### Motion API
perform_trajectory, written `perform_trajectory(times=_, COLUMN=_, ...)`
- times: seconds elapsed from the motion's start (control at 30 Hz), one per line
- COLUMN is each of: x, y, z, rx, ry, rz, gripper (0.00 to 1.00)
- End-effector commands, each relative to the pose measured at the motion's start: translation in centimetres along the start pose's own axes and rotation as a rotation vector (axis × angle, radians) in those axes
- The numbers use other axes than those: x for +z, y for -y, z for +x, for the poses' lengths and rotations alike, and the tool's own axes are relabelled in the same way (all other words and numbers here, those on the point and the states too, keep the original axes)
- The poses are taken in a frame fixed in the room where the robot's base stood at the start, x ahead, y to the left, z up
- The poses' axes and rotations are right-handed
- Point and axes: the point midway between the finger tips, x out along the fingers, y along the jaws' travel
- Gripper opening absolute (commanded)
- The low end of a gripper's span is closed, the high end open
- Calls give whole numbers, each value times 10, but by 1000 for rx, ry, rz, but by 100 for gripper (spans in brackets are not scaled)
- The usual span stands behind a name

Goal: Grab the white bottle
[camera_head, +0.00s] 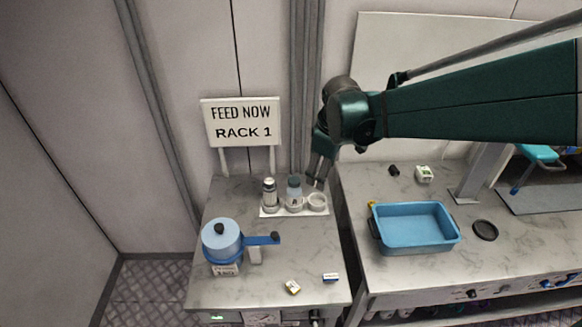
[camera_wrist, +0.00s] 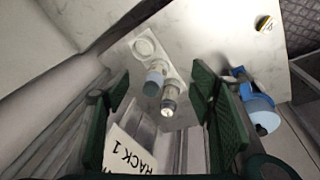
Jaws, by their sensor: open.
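A pale bottle with a whitish top and a dark band (camera_head: 270,195) stands upright at the left end of a white rack (camera_head: 265,214). It also shows in the wrist view (camera_wrist: 170,99). Beside it stands a bottle with a blue-grey top (camera_head: 294,193), also in the wrist view (camera_wrist: 155,76). A white round empty-looking holder (camera_head: 317,201) is at the rack's right end. My gripper (camera_head: 318,180) is open and empty, above and behind the rack's right end. In the wrist view both bottles appear between the spread fingers, apart from them and farther off.
A sign reading "FEED NOW RACK 1" (camera_head: 240,122) stands behind the rack. A blue pot-like device with a handle (camera_head: 221,240) stands front left. Small boxes (camera_head: 292,287) lie at the front. A blue bin (camera_head: 415,228) sits on the right counter.

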Motion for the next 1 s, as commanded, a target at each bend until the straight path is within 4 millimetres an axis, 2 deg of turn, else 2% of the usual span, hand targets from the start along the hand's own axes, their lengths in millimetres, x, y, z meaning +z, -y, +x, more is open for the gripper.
perform_trajectory(times=0.4, x=-44, y=-20, z=50, rx=-69, ry=43, rz=-209, gripper=55)
perform_trajectory(times=1.0, x=-95, y=-30, z=139, rx=-180, ry=87, rz=-508, gripper=55)
